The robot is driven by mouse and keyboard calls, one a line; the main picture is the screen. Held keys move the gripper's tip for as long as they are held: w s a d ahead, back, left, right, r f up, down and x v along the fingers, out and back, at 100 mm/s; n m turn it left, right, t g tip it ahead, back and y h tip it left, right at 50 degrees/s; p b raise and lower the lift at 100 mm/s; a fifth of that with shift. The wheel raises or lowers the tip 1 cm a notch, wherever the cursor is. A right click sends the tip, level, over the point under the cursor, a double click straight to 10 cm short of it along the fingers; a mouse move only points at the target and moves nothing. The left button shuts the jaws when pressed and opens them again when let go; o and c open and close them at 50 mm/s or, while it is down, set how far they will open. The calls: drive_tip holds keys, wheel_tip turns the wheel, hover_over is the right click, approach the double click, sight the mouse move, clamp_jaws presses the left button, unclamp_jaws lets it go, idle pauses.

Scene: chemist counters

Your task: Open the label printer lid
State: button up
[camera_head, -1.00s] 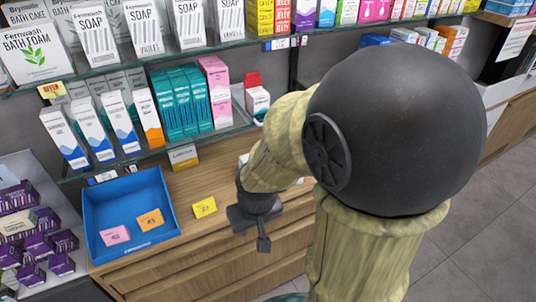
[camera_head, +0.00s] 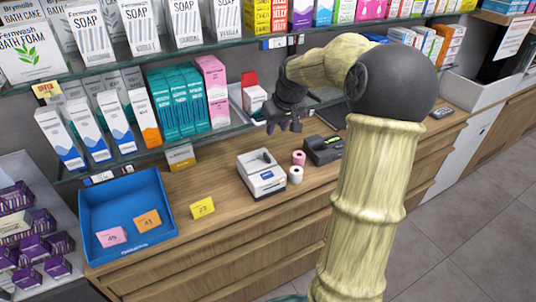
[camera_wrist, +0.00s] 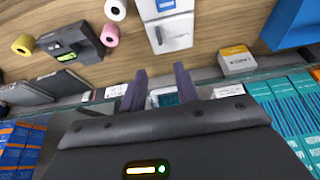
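A white boxy machine (camera_head: 262,175), which looks like the label printer, stands on the wooden counter with a dark piece on its top. Its lid looks shut. It also shows at the top of the wrist view (camera_wrist: 168,28). A black machine (camera_head: 324,150) with a small green display stands to its right and also shows in the wrist view (camera_wrist: 72,42); I cannot be sure which is the label printer. My gripper (camera_head: 284,126) is above the counter's back, behind and above both machines. In the wrist view its fingers (camera_wrist: 159,72) are apart with nothing between them.
A pink roll (camera_head: 298,158) and a white roll (camera_head: 296,175) stand between the machines. A blue tray (camera_head: 125,190) with cards lies left, and a yellow card (camera_head: 202,208) beside it. Glass shelves (camera_head: 150,157) with boxes overhang the counter's back, close to my gripper.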

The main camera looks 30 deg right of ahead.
sight(267, 155)
drive_tip(key=shift+w+d+r, duration=0.1)
drive_tip(key=shift+d, duration=0.05)
drive_tip(key=p+x, duration=0.1)
drive_tip(key=x, duration=1.6)
drive_tip(key=shift+w, duration=0.15)
clamp_jaws()
